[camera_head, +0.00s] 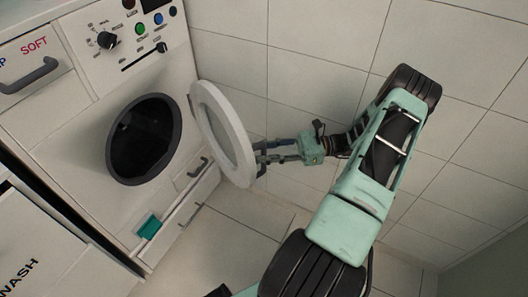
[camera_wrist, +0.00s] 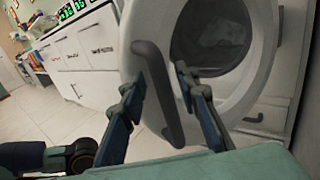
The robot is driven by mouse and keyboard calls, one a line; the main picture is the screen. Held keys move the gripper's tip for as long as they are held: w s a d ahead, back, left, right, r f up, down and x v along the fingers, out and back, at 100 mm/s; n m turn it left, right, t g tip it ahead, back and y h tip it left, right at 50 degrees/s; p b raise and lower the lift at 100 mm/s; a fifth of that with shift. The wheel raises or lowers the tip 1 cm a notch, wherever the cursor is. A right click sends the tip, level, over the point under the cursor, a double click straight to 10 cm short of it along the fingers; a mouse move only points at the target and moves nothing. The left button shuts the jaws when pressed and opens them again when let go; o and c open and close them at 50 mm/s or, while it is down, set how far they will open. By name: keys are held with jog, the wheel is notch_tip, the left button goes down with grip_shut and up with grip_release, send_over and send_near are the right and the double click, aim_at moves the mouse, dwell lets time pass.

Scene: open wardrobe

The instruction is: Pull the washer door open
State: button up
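The washer door (camera_head: 222,133), a white round ring with a pale centre, stands swung out to the right of the dark round washer opening (camera_head: 145,139). The door also fills the upper right of the wrist view (camera_wrist: 258,85), with its dark bar handle (camera_wrist: 157,92). My gripper (camera_head: 262,158) is at the door's right side, near its lower edge. In the wrist view its two fingers (camera_wrist: 160,75) are apart, one on each side of the handle in the picture. A gap shows between the handle and the right finger. Contact with the left finger is unclear.
The white washer body (camera_head: 65,110) has knobs and buttons on top and a detergent drawer handle (camera_head: 30,76). A small lower handle (camera_head: 198,167) and a teal piece (camera_head: 149,227) sit below the opening. A tiled wall (camera_head: 315,45) stands close behind the door and my arm.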

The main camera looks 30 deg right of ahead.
notch_tip(320, 180, up, 10)
jog(key=shift+r, duration=0.1)
dwell(0.4)
